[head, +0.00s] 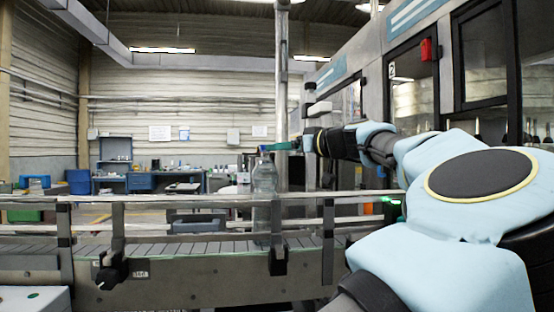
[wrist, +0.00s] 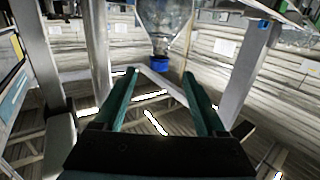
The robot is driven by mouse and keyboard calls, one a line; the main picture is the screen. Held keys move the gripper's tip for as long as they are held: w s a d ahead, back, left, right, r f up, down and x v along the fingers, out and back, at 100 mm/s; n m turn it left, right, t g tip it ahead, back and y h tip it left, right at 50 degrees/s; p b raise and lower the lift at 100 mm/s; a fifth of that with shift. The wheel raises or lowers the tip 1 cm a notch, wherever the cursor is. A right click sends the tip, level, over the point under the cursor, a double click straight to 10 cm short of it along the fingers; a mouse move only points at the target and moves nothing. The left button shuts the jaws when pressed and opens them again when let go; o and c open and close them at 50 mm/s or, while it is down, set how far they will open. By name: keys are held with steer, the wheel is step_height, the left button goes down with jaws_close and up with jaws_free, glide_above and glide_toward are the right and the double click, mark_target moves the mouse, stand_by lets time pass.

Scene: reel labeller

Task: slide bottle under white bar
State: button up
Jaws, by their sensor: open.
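A clear bottle (head: 264,180) stands upright on the conveyor, behind the near guide rail. In the wrist view the bottle (wrist: 165,18) appears upside down at the top, with its blue cap (wrist: 160,66) just beyond and between my fingertips. My gripper (head: 270,147) has teal fingers and reaches in from the right at the height of the bottle's top. In the wrist view my gripper (wrist: 160,72) is open, with nothing clearly held; contact with the cap cannot be told.
The conveyor (head: 190,248) runs across the front, with metal guide rails (head: 160,198) along it. A vertical post (head: 282,90) rises behind the bottle. A machine cabinet (head: 410,85) fills the right side. The belt left of the bottle looks clear.

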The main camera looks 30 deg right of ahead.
mark_target(262, 147)
steer(key=p+x, duration=0.2)
steer(key=x, duration=0.2)
steer(key=p+x, duration=0.2)
steer(key=x, duration=0.3)
steer(key=shift+w+r, duration=0.2)
steer(key=shift+w, duration=0.05)
steer(key=shift+w+a+f+p, duration=0.2)
steer(key=shift+w+p, duration=0.2)
steer(key=shift+w, duration=0.25)
jaws_close()
stand_by(0.6)
